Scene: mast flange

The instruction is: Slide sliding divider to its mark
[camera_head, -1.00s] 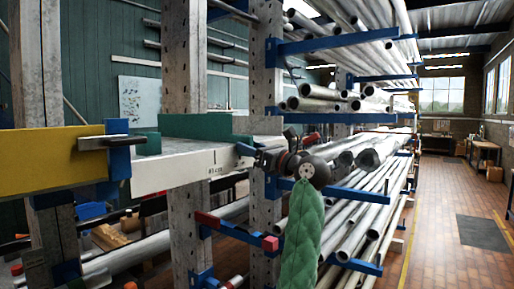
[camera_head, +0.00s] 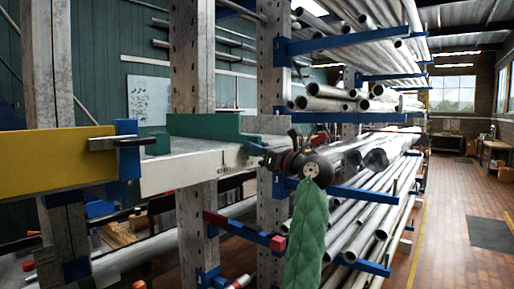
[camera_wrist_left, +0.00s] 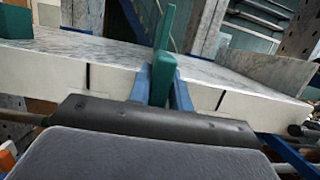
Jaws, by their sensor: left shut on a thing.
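The sliding divider (camera_head: 205,126) is a green upright plate standing on a pale marbled shelf (camera_head: 185,170). In the left wrist view the divider (camera_wrist_left: 163,75) shows edge-on, with a thin tall plate above a thicker front part. My left gripper (camera_head: 254,150) is at the shelf's front edge. Its blue fingers (camera_wrist_left: 162,92) are shut on the divider's front part. The shelf's front face carries a black line (camera_wrist_left: 88,76) left of the divider and another black line (camera_wrist_left: 221,100) to its right. The divider stands between them, apart from both. My right gripper is not in view.
A small green block (camera_head: 158,143) and a blue clamp (camera_head: 128,150) on a yellow beam (camera_head: 55,162) lie to the left. A grey upright piece (camera_wrist_left: 270,72) stands on the shelf to the right. Racks of metal pipes (camera_head: 350,225) lie beyond.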

